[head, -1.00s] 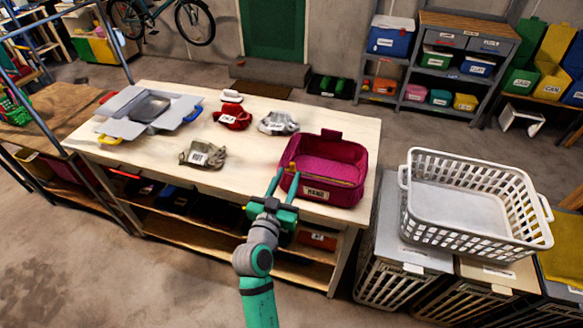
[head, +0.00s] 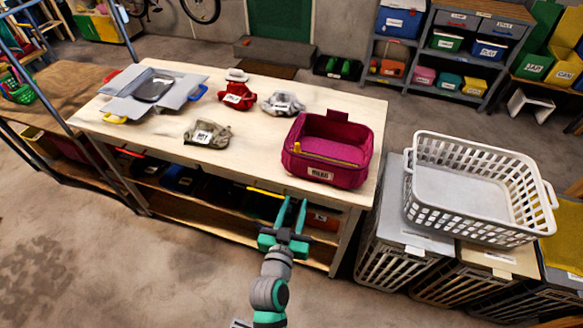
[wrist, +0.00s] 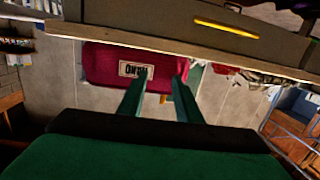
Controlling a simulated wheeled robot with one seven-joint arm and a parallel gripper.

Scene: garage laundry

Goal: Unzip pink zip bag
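The pink zip bag (head: 302,162) stands upright near the right end of the wooden table. Its top looks open, showing a hollow inside, with a yellow strip (head: 325,153) along the front edge and a pale label (head: 320,174) on the front. My gripper (head: 293,201) is in front of the table's edge, below and apart from the bag. In the wrist view the bag (wrist: 100,66) shows beyond my two green fingers (wrist: 158,92), which are apart with nothing between them.
The table (head: 255,165) also bears a grey open-flapped box (head: 122,107), a red pouch (head: 238,96), a grey pouch (head: 284,103) and a beige pouch (head: 207,134). A white laundry basket (head: 470,232) stands right of the table. Bare tabletop lies left of the bag.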

